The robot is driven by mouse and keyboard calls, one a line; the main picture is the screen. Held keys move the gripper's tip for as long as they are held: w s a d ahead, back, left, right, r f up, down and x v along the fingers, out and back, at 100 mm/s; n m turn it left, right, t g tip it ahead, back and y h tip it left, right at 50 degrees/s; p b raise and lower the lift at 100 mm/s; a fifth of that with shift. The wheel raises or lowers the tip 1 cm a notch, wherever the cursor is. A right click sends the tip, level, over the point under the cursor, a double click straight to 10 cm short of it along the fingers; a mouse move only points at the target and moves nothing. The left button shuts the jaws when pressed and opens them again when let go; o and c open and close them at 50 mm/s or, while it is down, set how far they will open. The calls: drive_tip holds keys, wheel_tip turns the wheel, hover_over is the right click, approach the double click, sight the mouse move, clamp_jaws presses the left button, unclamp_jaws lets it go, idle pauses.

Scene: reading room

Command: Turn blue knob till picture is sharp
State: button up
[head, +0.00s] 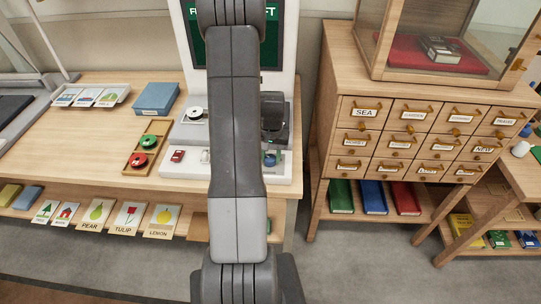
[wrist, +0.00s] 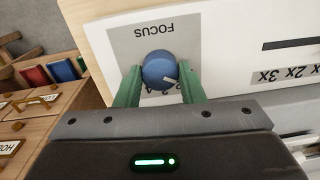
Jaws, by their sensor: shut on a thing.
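The blue knob (wrist: 158,69) sits on a grey panel marked FOCUS in the wrist view, with a white pointer line toward its lower right. My gripper (wrist: 160,88) has its green fingers on both sides of the knob and is shut on it. In the head view the blue knob (head: 270,159) shows small at the right of the white machine (head: 283,176), below my dark gripper (head: 273,135). The machine's screen (head: 275,38) is green with white letters, mostly hidden by my arm; I cannot tell how sharp its picture is.
A wooden tray (head: 137,162) with red and green reels stands left of the machine, near a blue box (head: 157,98). A drawer cabinet (head: 385,165) with a glass case on top stands to the right.

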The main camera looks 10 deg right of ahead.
sight(271, 158)
drive_tip(key=m+b, duration=0.1)
drive_tip(key=m, duration=0.1)
drive_tip(key=shift+m+b, duration=0.35)
drive_tip(key=shift+m, duration=0.05)
drive_tip(key=shift+m+b, duration=0.6)
drive_tip(key=shift+m, duration=0.8)
drive_tip(key=o, duration=1)
wheel_tip(271, 158, up, 14)
drive_tip(key=shift+s+d+f+b, duration=0.1)
drive_tip(key=shift+b, duration=0.2)
